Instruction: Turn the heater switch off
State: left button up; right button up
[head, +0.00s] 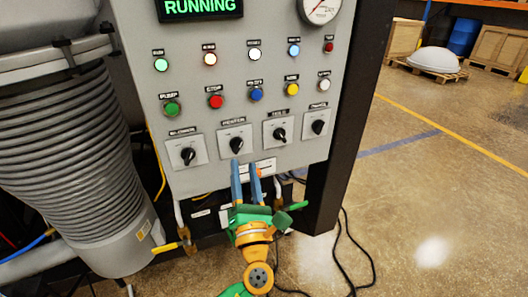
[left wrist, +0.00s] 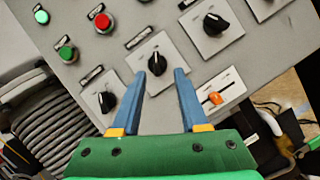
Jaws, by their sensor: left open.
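The heater switch (head: 236,145) is a black rotary knob on a white plate, second from the left in the row of knobs on the grey panel. It also shows in the left wrist view (left wrist: 157,64), beyond the gap between the fingers. My left gripper (head: 245,168) is open with two blue fingers, just below the heater switch in the head view. In the left wrist view the left gripper (left wrist: 159,76) has nothing between its fingers and appears apart from the knob. My right gripper is not in view.
Similar knobs sit on both sides, the left one (head: 188,155) and the right one (head: 280,133). Coloured buttons, including a red one (head: 215,101), are above. A ribbed column (head: 75,150) stands left.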

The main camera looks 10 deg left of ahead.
aim_at(238, 150)
pick_arm(q)
jog(key=w+a, duration=0.1)
jog(key=w+r, duration=0.1)
jog(key=w+a, duration=0.1)
jog(key=shift+w+a+r, duration=0.25)
jog(key=shift+a+r, duration=0.05)
jog(key=shift+a, duration=0.05)
jog(key=shift+w, duration=0.3)
jog(key=shift+d, duration=0.15)
grip_shut()
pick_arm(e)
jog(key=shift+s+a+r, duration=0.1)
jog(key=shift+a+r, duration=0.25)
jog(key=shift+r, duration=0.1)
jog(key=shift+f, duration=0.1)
